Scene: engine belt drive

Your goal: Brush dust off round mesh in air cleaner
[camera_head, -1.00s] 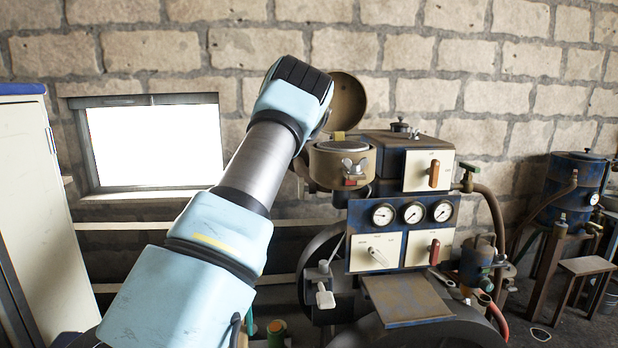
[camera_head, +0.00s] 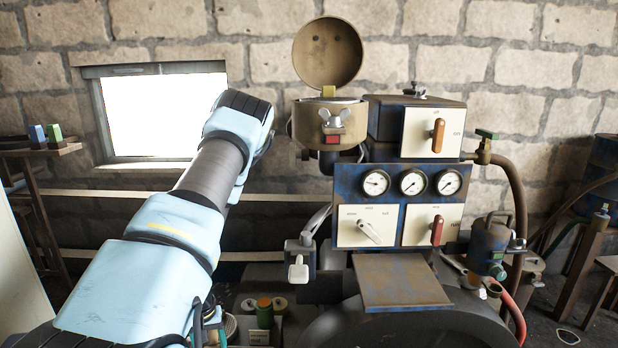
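The air cleaner is a round tan housing (camera_head: 309,125) at the upper left of the engine, with a wing-nut clamp (camera_head: 334,117) on its front. Its round lid (camera_head: 328,53) stands open, tilted up behind it. The top of the housing shows only as a thin pale rim, so the mesh inside cannot be made out. A small yellowish piece (camera_head: 329,91) shows at the hinge side. My arm reaches up from the lower left and ends left of the housing, apart from it in the picture. My gripper's fingers are hidden behind the arm's end; no brush is visible.
A lever (camera_head: 299,262) juts out at lower left. A shelf (camera_head: 40,150) holds a blue and a green block. Cans (camera_head: 264,313) stand low beside the engine.

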